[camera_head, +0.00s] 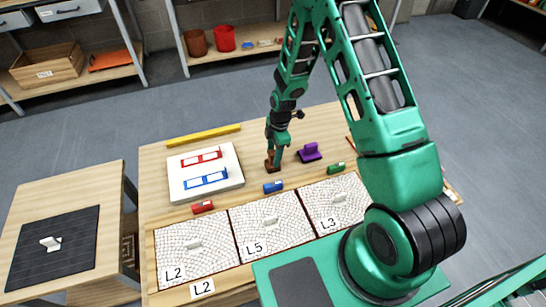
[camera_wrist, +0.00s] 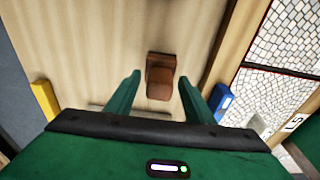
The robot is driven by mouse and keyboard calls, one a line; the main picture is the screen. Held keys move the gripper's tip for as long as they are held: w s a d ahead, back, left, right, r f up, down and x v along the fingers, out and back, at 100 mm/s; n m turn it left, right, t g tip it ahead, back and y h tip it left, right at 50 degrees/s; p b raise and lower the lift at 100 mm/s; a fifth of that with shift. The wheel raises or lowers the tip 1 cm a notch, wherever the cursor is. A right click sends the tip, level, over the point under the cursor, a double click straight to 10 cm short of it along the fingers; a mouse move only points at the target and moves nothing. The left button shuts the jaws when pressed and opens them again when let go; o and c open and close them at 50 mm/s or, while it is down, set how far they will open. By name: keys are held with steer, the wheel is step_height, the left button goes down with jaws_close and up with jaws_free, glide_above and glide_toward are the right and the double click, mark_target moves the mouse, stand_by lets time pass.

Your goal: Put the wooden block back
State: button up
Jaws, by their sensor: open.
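The wooden block (camera_head: 271,163) is brown and stepped, with a higher part and a lower part. It lies on the bare tabletop behind the mosaic panels. In the wrist view the wooden block (camera_wrist: 160,80) shows between and slightly beyond my two green fingers. My gripper (camera_head: 276,153) points down right at the block in the head view and partly hides it. In the wrist view my gripper (camera_wrist: 159,82) is open, with a gap on both sides of the block. I cannot tell how far the fingertips are above the table.
Mosaic panels L2 (camera_head: 185,265), L5 (camera_head: 262,240) and L3 (camera_head: 345,190) line the front. Red (camera_head: 203,207), blue (camera_head: 273,187) and green (camera_head: 336,168) blocks stand behind them. A purple piece (camera_head: 310,152) is close right of my gripper; a white board (camera_head: 205,182) is left.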

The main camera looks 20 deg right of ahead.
step_height(320, 180, up, 11)
steer(key=d, duration=0.1)
steer(key=shift+d+f, duration=0.15)
steer(key=shift+d, duration=0.1)
steer(key=s+d+r+m+h, duration=0.1)
steer(key=s+d+r+m, duration=0.45)
steer(key=r, duration=0.35)
steer(key=s+d+r+m+h, duration=0.1)
steer(key=s+d+r+m, duration=0.45)
steer(key=r, duration=0.25)
steer(key=s+d+r+m, duration=0.1)
steer(key=s+r+m, duration=0.2)
steer(key=s, duration=0.5)
steer(key=s+d+r+m, duration=0.2)
steer(key=s+r+m, duration=0.1)
steer(key=s+m, duration=0.3)
steer(key=s+d+r+m, duration=0.1)
steer(key=s+r+m, duration=0.2)
steer(key=s, duration=0.7)
steer(key=shift+s+d+m+y, duration=0.2)
steer(key=shift+d+m+y, duration=0.15)
steer(key=shift+m, duration=0.35)
